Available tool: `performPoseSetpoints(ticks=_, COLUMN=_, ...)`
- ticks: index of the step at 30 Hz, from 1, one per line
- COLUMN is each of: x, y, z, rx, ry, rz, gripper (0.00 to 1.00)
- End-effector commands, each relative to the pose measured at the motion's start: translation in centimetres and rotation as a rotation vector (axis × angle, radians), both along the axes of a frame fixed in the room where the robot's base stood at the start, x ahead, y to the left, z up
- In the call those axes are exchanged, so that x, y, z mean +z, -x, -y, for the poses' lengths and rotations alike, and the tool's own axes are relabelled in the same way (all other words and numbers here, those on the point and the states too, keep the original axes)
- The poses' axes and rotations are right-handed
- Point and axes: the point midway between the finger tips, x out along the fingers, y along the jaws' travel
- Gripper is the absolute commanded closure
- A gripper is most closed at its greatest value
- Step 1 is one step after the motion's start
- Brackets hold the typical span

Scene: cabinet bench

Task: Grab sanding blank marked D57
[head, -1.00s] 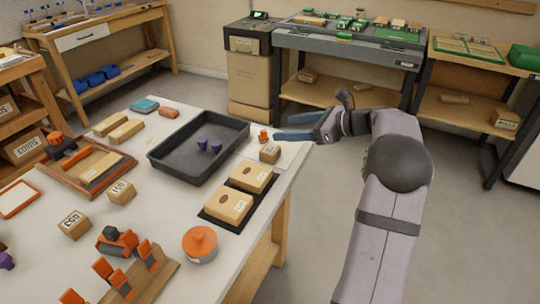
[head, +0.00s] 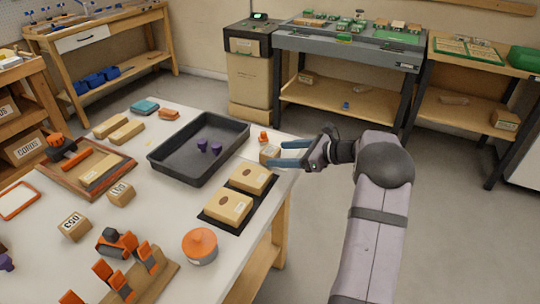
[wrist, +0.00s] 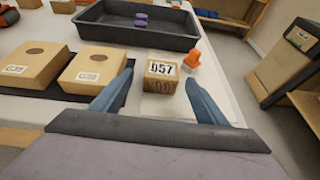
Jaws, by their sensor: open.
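The sanding blank marked D57 (wrist: 161,75) is a small wooden block with a white label, standing on the bench top in the wrist view. It also shows near the right edge of the bench in the head view (head: 268,154), partly covered by a finger. My gripper (head: 284,153) is open, its two blue fingers pointing at the block. In the wrist view my gripper (wrist: 158,95) has one finger on each side of the block's line, and the block is just beyond or between the tips. I cannot tell whether a finger touches it.
An orange piece (wrist: 192,60) stands just behind the block. Two larger labelled blocks (head: 229,206) lie on a black mat (head: 211,217) nearby. A dark tray (head: 165,161) holds purple pieces (head: 209,146). Other blocks (head: 75,226) stand further left. The floor right of the bench is clear.

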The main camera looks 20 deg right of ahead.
Motion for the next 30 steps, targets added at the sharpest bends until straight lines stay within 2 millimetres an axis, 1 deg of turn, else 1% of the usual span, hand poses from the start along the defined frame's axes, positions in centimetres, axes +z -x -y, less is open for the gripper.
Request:
performPoseSetpoints(ticks=5, x=-0.4, y=-1.1, z=-1.0, rx=0.004, ry=0.000, rz=0.000, gripper=0.33)
performPoseSetpoints(ticks=12, x=-1.4, y=-3.2, z=-2.8, rx=0.003, ry=0.000, rz=-0.002, gripper=0.33)
performPoseSetpoints(ticks=16, x=-1.6, y=-3.6, z=-3.2, rx=0.002, ry=-0.001, rz=-0.001, gripper=0.33)
performPoseSetpoints(ticks=22, x=-1.6, y=-3.6, z=-3.1, rx=0.001, ry=0.000, rz=0.000, gripper=0.33)
performPoseSetpoints(ticks=23, x=-1.6, y=-3.6, z=-3.1, rx=0.001, ry=0.000, rz=0.000, gripper=0.40)
performPoseSetpoints(ticks=24, x=-1.6, y=-3.6, z=-3.2, rx=0.001, ry=0.000, rz=0.000, gripper=0.50)
performPoseSetpoints(ticks=26, x=-1.6, y=-3.6, z=-3.1, rx=0.001, ry=0.000, rz=0.000, gripper=0.64)
performPoseSetpoints(ticks=27, x=-1.6, y=-3.6, z=-3.1, rx=0.001, ry=0.000, rz=0.000, gripper=0.73)
performPoseSetpoints(ticks=28, x=-1.6, y=-3.6, z=-3.1, rx=0.001, ry=0.000, rz=0.000, gripper=0.78)
performPoseSetpoints(ticks=30, x=-1.6, y=-3.6, z=-3.1, rx=0.001, ry=0.000, rz=0.000, gripper=0.78)
